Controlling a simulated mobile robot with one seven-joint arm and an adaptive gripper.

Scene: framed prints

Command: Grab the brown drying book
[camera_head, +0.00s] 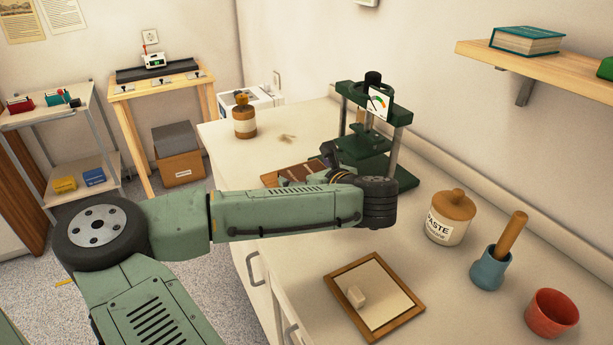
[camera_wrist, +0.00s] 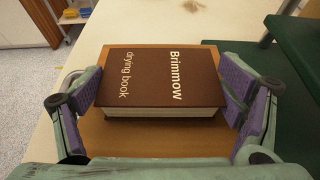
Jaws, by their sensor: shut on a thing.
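The brown drying book (camera_wrist: 160,82), with "Brimmow drying book" in pale letters on its cover, lies between the two fingers of my gripper (camera_wrist: 162,90) in the wrist view. The purple finger pads press on its left and right sides, so my gripper is shut on it. Under the book is an orange-brown board (camera_wrist: 150,138). I cannot tell whether the book touches the board. In the head view, my arm hides most of the book and my gripper; a brown surface (camera_head: 290,174) shows behind the arm.
A dark green press (camera_head: 375,140) stands close behind my gripper. On the counter are a brown-and-white bottle (camera_head: 245,122), a paste jar (camera_head: 450,218), a blue mortar with pestle (camera_head: 490,268), a red cup (camera_head: 551,313) and a framed board (camera_head: 374,297). A wall shelf (camera_head: 550,70) is at the upper right.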

